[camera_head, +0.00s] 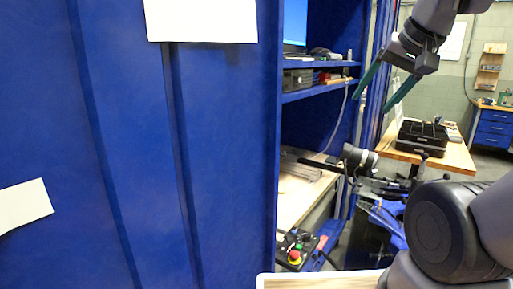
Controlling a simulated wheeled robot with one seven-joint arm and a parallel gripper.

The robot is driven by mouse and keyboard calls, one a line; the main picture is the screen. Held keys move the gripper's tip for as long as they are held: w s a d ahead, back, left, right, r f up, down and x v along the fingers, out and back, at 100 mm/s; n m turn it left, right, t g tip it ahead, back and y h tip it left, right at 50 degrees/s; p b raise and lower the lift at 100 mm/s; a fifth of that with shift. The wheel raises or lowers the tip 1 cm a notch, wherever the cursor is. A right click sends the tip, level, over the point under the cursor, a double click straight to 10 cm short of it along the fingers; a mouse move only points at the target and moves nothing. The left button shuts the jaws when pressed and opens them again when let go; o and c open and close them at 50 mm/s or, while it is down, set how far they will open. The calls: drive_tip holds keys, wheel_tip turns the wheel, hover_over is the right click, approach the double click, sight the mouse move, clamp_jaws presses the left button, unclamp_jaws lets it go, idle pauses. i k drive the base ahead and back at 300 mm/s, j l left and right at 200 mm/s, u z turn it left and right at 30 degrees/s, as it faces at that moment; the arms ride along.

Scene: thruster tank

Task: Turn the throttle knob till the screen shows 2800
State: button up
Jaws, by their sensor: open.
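My gripper (372,104) is at the upper right, with two dark green fingers spread apart and pointing down and left. Nothing is between them. A small dark control box (306,240) with a red button (294,257) and several small knobs or switches is low in the middle, well below and left of my gripper. I cannot tell which of these is the throttle knob. A monitor (294,22) with a blue screen is partly hidden behind the blue cabinet panel. No number can be read on it.
A large blue cabinet panel (120,130) with white papers fills the left. Blue shelves (320,90) stand behind it, above a wooden worktop (300,198). At the right, a black case (422,136) sits on a wooden table (455,158). A pale tray edge (320,281) is at the bottom.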

sight(307, 236)
drive_tip(key=k+l+u, duration=0.15)
drive_tip(key=k, duration=0.3)
drive_tip(key=k+l+u, duration=0.15)
drive_tip(key=k, duration=0.3)
